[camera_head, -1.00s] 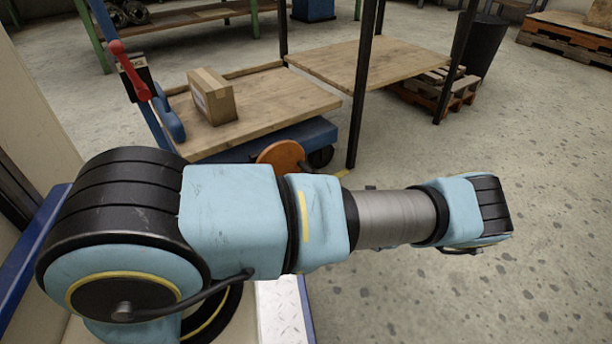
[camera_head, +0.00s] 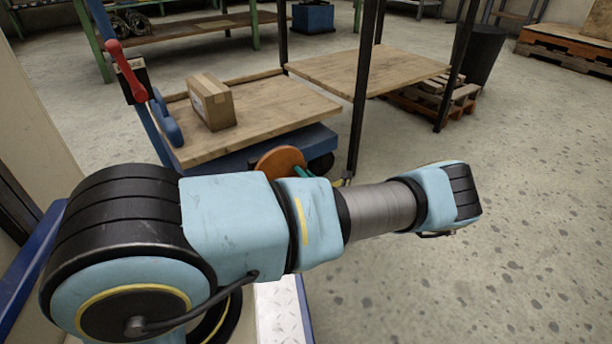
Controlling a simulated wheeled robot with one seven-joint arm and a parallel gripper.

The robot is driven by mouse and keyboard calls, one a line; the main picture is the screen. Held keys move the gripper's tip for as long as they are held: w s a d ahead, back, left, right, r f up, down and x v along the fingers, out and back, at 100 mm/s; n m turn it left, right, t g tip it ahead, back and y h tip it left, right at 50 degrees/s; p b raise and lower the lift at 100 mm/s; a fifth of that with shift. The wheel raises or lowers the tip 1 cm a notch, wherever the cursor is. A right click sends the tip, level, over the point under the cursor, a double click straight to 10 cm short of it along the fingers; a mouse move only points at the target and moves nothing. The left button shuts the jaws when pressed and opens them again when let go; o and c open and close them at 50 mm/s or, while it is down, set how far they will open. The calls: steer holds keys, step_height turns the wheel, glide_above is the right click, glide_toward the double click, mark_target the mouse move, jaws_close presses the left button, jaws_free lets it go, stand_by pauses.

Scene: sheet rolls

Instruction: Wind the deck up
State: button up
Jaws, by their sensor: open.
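The deck (camera_head: 275,112) is a wooden board on a blue wheeled lift cart at the upper left, standing low. A cardboard box (camera_head: 211,103) sits on it. An orange-brown disc (camera_head: 279,161) shows at the cart's near side, with a small teal piece (camera_head: 301,172) beside it; my arm hides what is below. A red-handled lever (camera_head: 127,72) stands on the cart's left post. My arm stretches across the picture to the right, nearer than the cart. Its wrist ends over bare floor, and my gripper is hidden beneath it.
A wooden platform (camera_head: 370,68) between dark upright posts (camera_head: 360,110) stands just beyond the deck. Pallets (camera_head: 432,98) lie under it. A dark bin (camera_head: 478,55) and a pallet stack (camera_head: 565,50) stand further right. The floor at the right is clear.

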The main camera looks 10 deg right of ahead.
steer(key=c, duration=0.9)
steer(key=shift+a, duration=0.1)
jaws_close()
steer(key=shift+s+a, duration=0.1)
steer(key=shift+a, duration=0.05)
